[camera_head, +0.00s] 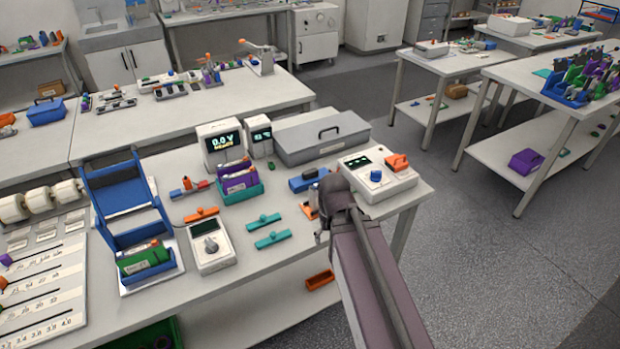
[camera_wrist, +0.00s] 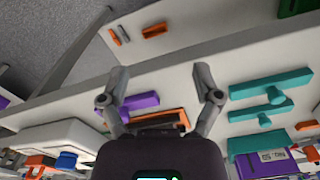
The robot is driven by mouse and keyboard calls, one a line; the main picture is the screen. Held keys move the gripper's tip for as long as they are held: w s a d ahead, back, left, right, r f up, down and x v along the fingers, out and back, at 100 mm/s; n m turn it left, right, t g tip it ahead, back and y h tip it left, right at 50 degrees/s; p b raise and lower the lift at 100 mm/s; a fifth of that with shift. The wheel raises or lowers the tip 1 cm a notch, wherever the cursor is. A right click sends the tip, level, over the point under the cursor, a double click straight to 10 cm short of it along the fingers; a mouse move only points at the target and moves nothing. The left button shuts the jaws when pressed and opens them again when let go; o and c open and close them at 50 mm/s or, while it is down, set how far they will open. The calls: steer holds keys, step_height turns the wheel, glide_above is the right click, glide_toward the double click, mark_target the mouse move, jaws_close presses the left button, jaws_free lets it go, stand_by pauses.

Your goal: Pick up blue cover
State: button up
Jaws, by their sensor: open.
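A small blue piece with a raised knob, which looks like the blue cover (camera_head: 307,181), lies on the workbench left of a white device in the head view. I cannot make it out in the wrist view, where my gripper's body hides part of the bench. My gripper (camera_wrist: 162,80) is open with nothing between its fingertips. In the head view it is over the bench's near right part, in front of the blue piece and apart from it. A purple piece (camera_wrist: 138,104) and an orange piece (camera_wrist: 160,120) lie below the fingers in the wrist view.
Two teal covers (camera_head: 263,220) (camera_head: 273,238) lie to the left. A white device (camera_head: 378,181) with a blue knob stands right of the blue piece, and a grey toolbox (camera_head: 320,140) behind it. A blue rack (camera_head: 127,195) stands at the left. The bench edge is close to my gripper.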

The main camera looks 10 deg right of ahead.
mark_target(310, 170)
steer(key=w+r+n+p, duration=0.1)
steer(key=w+r+p, duration=0.3)
steer(key=w, duration=0.5)
steer(key=w+r+n+p, duration=0.1)
steer(key=w+r+p, duration=0.4)
steer(key=w, duration=0.5)
steer(key=w+r+n+p, duration=0.1)
steer(key=w+r+p, duration=0.3)
steer(key=w, duration=0.6)
steer(key=shift+w+d+r+n, duration=0.15)
steer(key=shift+w+r+n, duration=0.05)
steer(key=shift+n, duration=0.1)
steer(key=shift+f, duration=0.1)
step_height(310, 170, down, 8)
steer(key=b, duration=0.8)
steer(key=shift+f, duration=0.25)
steer(key=shift+f, duration=0.1)
steer(key=shift+s+f+b, duration=0.2)
steer(key=shift+f+b, duration=2.3)
steer(key=shift+b, duration=0.25)
steer(key=c, duration=1)
